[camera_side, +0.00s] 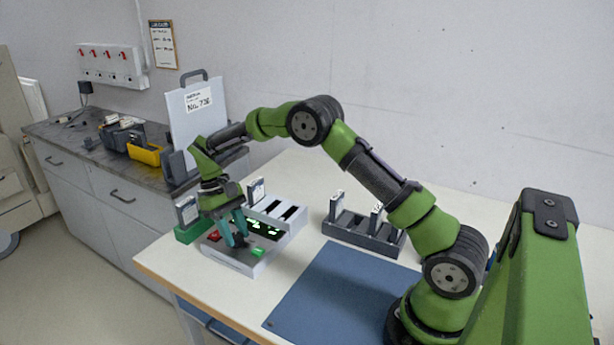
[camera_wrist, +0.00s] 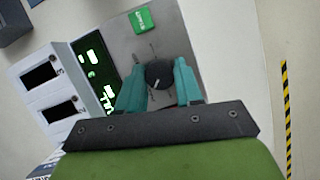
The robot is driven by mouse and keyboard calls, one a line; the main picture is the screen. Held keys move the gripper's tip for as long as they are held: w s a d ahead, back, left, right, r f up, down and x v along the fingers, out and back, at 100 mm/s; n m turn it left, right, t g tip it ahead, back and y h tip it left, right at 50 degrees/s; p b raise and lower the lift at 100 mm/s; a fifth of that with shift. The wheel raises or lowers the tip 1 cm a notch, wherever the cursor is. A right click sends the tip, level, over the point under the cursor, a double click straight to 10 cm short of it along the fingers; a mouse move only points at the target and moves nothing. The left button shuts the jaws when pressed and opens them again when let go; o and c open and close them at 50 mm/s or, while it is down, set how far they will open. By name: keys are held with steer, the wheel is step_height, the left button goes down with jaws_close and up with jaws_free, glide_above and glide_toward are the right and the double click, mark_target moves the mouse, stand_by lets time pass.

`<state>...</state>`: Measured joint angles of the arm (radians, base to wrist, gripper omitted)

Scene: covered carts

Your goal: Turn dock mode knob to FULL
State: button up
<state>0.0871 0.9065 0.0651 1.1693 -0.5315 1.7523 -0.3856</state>
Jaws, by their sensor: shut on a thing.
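The dock (camera_side: 290,232) is a pale box on the table in the side view, with a lit display (camera_side: 264,229), a red button (camera_side: 213,237) and a green button (camera_side: 257,252). My gripper (camera_side: 236,242) points down at its front panel. In the wrist view, the round dark mode knob (camera_wrist: 159,75) sits between the two teal fingers of my gripper (camera_wrist: 159,68), which are shut on it. A small pale mark shows on the knob. The labels around it are too small to read.
A dark rack (camera_side: 362,233) with upright modules stands right of the dock. A blue mat (camera_side: 335,295) lies in front. A green block (camera_side: 187,234) with a module is left of the dock. The green button (camera_wrist: 141,20) is close to my fingers.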

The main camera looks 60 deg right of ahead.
steer(key=shift+r, duration=0.1)
steer(key=o, duration=1)
steer(key=shift+o, duration=0.2)
steer(key=v, duration=1.2)
steer(key=shift+s, duration=0.1)
steer(key=shift+d, duration=0.1)
steer(key=s+a+r+t, duration=0.2)
steer(key=s+r+t, duration=0.1)
steer(key=s, duration=0.6)
steer(key=s+a+r+m+t, duration=0.1)
steer(key=s+r+t, duration=0.2)
steer(key=s, duration=0.6)
steer(key=s+a+r+t+y, duration=0.1)
steer(key=s+t, duration=0.4)
steer(key=s, duration=0.5)
steer(key=shift+a+r+m+t, duration=0.4)
steer(key=shift+a+r, duration=0.4)
steer(key=shift+r, duration=0.1)
